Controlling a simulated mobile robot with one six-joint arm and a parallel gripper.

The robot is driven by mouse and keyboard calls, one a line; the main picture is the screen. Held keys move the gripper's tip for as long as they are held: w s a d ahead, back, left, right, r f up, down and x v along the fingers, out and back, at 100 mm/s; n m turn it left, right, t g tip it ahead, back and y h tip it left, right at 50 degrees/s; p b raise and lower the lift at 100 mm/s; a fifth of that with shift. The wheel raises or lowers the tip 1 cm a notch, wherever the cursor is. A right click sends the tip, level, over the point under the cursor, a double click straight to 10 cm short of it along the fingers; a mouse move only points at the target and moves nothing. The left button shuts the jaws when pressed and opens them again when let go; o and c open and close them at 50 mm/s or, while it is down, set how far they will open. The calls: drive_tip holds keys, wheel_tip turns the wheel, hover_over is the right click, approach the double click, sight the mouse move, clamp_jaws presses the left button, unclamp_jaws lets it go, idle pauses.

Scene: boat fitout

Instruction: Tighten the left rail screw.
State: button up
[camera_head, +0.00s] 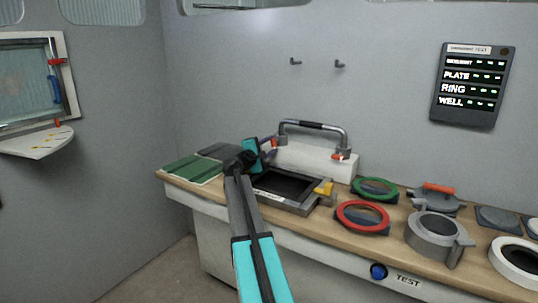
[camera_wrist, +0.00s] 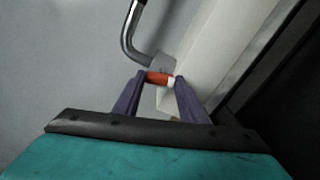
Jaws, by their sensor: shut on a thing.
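A grey rail (camera_head: 314,126) with a dark middle grip stands on a white block (camera_head: 305,160) against the back wall. The left rail screw (camera_wrist: 158,78) is a small orange-red piece at the foot of the rail's left end. My gripper (camera_head: 270,143) reaches it from the left. In the wrist view its two purple fingers (camera_wrist: 160,84) are shut on the screw, one on each side. The right rail screw (camera_head: 339,156), also orange-red, sits at the rail's right foot. How far the left screw is turned in cannot be told.
Green plates (camera_head: 193,169) lie to the left. A green ring (camera_head: 375,188), a red ring (camera_head: 362,217) and a grey round fitting (camera_head: 437,232) fill the counter's right. A test panel (camera_head: 472,84) hangs above.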

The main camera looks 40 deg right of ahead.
drive_tip(key=m+b, duration=0.3)
drive_tip(key=shift+s+d+f, duration=0.1)
drive_tip(key=shift+d+f, duration=0.05)
drive_tip(key=m+b, duration=0.3)
drive_tip(key=shift+r, duration=0.2)
idle(0.4)
drive_tip(key=o, duration=1.1)
drive_tip(key=shift+c, duration=0.2)
drive_tip(key=shift+a, duration=0.2)
drive_tip(key=shift+a, duration=0.1)
drive_tip(key=shift+p+v, duration=0.8)
drive_tip(key=shift+v, duration=5.85)
